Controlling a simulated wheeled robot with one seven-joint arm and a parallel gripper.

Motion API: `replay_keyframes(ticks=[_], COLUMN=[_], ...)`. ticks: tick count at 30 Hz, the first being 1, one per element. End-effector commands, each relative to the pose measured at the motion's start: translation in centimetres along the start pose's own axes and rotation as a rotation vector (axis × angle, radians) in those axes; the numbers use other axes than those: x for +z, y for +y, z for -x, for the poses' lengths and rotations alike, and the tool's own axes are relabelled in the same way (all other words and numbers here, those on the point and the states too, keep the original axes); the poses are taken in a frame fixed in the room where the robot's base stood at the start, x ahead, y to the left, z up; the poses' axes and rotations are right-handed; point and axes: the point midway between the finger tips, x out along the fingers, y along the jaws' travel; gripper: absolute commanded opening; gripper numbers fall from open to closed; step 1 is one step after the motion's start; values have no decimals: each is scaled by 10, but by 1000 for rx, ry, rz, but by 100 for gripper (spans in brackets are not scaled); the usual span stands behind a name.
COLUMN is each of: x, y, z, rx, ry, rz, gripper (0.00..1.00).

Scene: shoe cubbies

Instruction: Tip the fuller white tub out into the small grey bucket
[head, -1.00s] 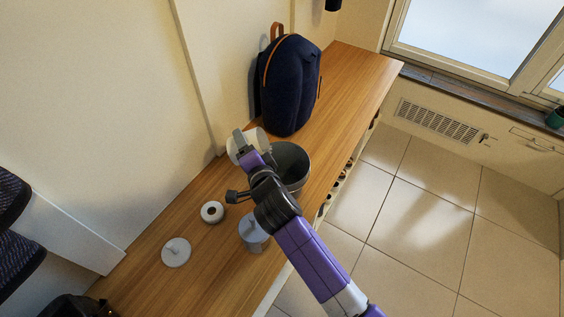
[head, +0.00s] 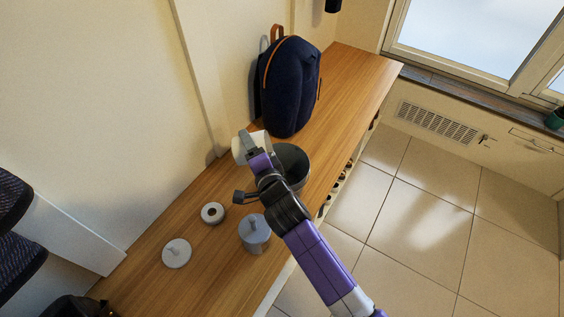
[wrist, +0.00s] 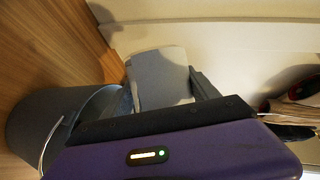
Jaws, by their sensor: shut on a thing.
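My gripper (head: 254,147) is shut on a white tub (head: 239,150). In the head view the tub is partly hidden behind the gripper, beside the grey bucket on its wall side. In the wrist view the white tub (wrist: 158,78) sits between the fingers, and it looks tilted. The small grey bucket (head: 297,165) stands on the wooden bench, partly covered by my arm. It also shows at the left of the wrist view (wrist: 40,125) with a thin wire handle. I cannot see the contents of the tub or the bucket.
A grey lidded pot (head: 255,236) stands on the bench (head: 340,90) near its front edge. A white round lid (head: 177,253) and a small white ring-shaped item (head: 212,212) lie to its left. A dark blue backpack (head: 291,85) stands behind the bucket.

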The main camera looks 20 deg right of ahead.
Motion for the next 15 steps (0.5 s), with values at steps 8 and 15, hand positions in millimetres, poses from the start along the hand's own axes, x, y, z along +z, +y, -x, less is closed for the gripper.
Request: replay_keyframes(ticks=[8, 15], x=[-4, -8], y=[-2, -3], z=[2, 3], rx=[-12, -24], ry=[-4, -7], rz=[-28, -54], gripper=[14, 14])
